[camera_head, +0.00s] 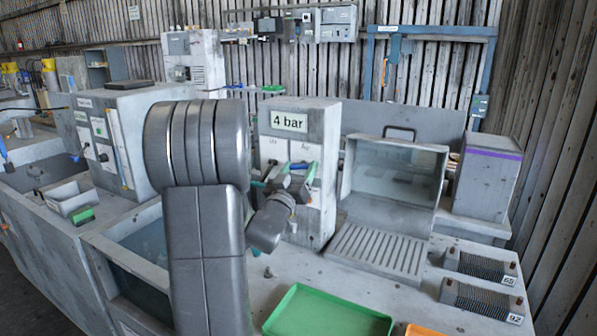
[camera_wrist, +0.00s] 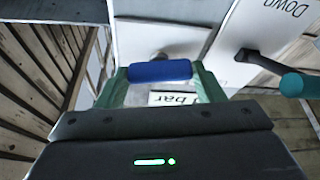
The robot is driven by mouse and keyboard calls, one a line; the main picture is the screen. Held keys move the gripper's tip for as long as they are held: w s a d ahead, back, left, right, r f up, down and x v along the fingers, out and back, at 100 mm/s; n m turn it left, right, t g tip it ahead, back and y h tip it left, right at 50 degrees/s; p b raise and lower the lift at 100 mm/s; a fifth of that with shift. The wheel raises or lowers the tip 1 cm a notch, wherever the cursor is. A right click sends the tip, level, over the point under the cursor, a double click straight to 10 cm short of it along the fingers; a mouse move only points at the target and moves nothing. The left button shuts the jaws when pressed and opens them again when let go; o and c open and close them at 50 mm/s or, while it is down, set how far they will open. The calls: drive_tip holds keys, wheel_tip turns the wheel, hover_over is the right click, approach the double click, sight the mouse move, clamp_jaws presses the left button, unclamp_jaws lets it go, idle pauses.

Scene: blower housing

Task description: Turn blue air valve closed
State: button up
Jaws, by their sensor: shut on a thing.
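The blue air valve handle (camera_wrist: 160,71) lies crosswise in the wrist view, between the green fingers of my gripper (camera_wrist: 160,84). The fingers are shut on it, one at each end. Its grey stem joins the pale panel behind it. A second lever with a teal grip (camera_wrist: 299,85) and dark arm is at the right of the wrist view, apart from the fingers, beside a label reading "Down".
A clear-fronted cabinet with a slotted tray (camera_head: 375,251) stands right of the box. A green tray (camera_head: 328,313) and an orange tray (camera_head: 424,330) are at the front. Blocks marked 65 (camera_head: 481,265) and 92 (camera_head: 481,300) are at the right. A sink-like basin is left of my arm.

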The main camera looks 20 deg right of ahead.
drive_tip(key=shift+m+g+h+b, duration=0.4)
drive_tip(key=shift+m+h+b, duration=0.05)
drive_tip(key=shift+m+b, duration=0.6)
drive_tip(key=shift+m+g+h+b, duration=0.45)
drive_tip(key=shift+m+b, duration=0.5)
drive_tip(key=shift+m, duration=0.2)
drive_tip(key=o, duration=1)
drive_tip(key=shift+a+f, duration=0.1)
drive_tip(key=b+v, duration=0.2)
drive_tip(key=v, duration=1.1)
drive_tip(key=shift+s+a+f+b, duration=0.15)
drive_tip(key=shift+s+a+b, duration=0.1)
drive_tip(key=shift+b, duration=0.1)
drive_tip(key=shift+w+d, duration=0.1)
drive_tip(key=shift+d, duration=0.05)
